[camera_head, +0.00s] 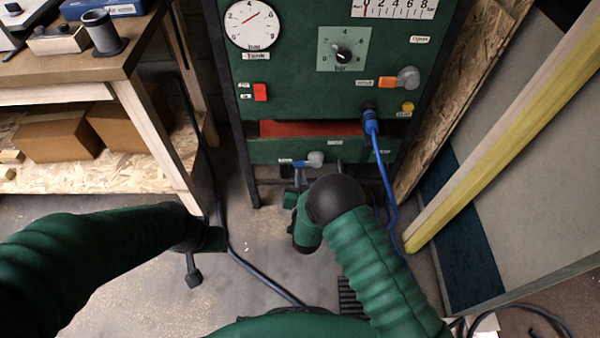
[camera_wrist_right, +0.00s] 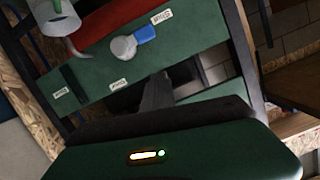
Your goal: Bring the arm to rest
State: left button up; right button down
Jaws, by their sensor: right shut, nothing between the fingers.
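My right arm comes in from the lower right in the head view. Its right gripper (camera_head: 298,177) is in front of the lower part of the green panel (camera_head: 300,82), just below a grey knob with a blue lever (camera_head: 315,159). In the right wrist view the gripper's dark fingers (camera_wrist_right: 158,90) are shut and empty, apart from the knob and lever (camera_wrist_right: 125,46). My left arm comes in from the left. Its left gripper (camera_head: 193,272) hangs over the floor, empty as far as I see, and its finger gap cannot be made out.
A blue plug and cable (camera_head: 374,135) hang from the panel on the right. A wooden workbench (camera_head: 128,62) with boxes below stands at the left. A yellow-edged board (camera_head: 505,125) leans at the right. A dark cable (camera_head: 262,272) crosses the open floor between the arms.

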jog(key=s+d+r+n+g, duration=0.1)
jog(key=s+d+r+g, duration=0.35)
jog(key=d+r, duration=0.35)
jog(key=s+d+r+g, duration=0.2)
jog(key=s+d+g, duration=0.15)
jog(key=s, duration=0.35)
jog(key=s+d+r+n+g, duration=0.1)
jog(key=s+d+g, duration=0.1)
jog(key=s+d, duration=0.35)
jog(key=s+d+r+g, duration=0.2)
jog(key=s, duration=0.7)
jog(key=w+a+r+p+v, duration=0.1)
jog(key=w+p+v, duration=0.2)
jog(key=p+v, duration=1.1)
jog(key=w+a+r+p+v, duration=0.1)
jog(key=w+p+v, duration=0.2)
jog(key=p+v, duration=1.1)
jog(key=shift+g+h+p, duration=0.3)
jog(key=shift+h+p, duration=0.1)
jog(key=shift+p, duration=0.35)
jog(key=shift+r, duration=0.2)
